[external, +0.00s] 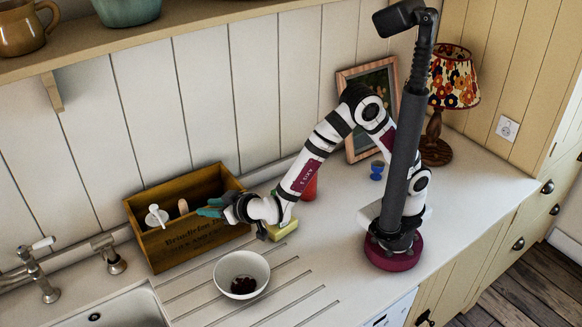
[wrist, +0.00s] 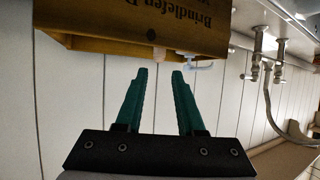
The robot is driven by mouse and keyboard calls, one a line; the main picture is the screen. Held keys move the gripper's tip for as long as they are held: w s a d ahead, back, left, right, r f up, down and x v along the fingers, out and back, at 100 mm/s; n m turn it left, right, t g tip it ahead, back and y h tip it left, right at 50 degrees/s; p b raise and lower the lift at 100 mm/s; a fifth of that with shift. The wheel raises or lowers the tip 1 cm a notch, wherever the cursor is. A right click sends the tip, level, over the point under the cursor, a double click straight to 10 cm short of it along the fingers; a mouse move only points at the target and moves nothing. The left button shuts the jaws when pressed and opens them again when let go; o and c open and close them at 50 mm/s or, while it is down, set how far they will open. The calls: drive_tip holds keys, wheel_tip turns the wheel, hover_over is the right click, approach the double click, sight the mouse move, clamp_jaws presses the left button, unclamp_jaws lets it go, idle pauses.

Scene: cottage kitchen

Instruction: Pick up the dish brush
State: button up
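A wooden crate (external: 190,245) with dark lettering stands against the wall at the left; it shows upside down in the wrist view (wrist: 130,45). A white item with a round end (external: 156,217) sticks up from the crate's left part, and a tan wooden tip (external: 183,207) shows beside it. Both also peek past the crate's rim in the wrist view, white (wrist: 198,65) and tan (wrist: 158,54). I cannot tell which is the dish brush. My gripper (external: 205,207), with teal fingers, is at the crate's right part. Its fingers (wrist: 159,74) are apart with nothing between them.
A white bowl (external: 255,267) with something dark inside stands on the grooved drainer. A yellow sponge (external: 284,230) and a red object (external: 309,188) are near my forearm. The sink (external: 120,308) and taps (external: 40,275) are at left. A lamp (external: 452,85) stands at right.

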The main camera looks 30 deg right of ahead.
drive_tip(key=x, duration=1.5)
drive_tip(key=shift+w+f, duration=0.15)
drive_tip(key=shift+w, duration=0.05)
clamp_jaws()
idle(0.6)
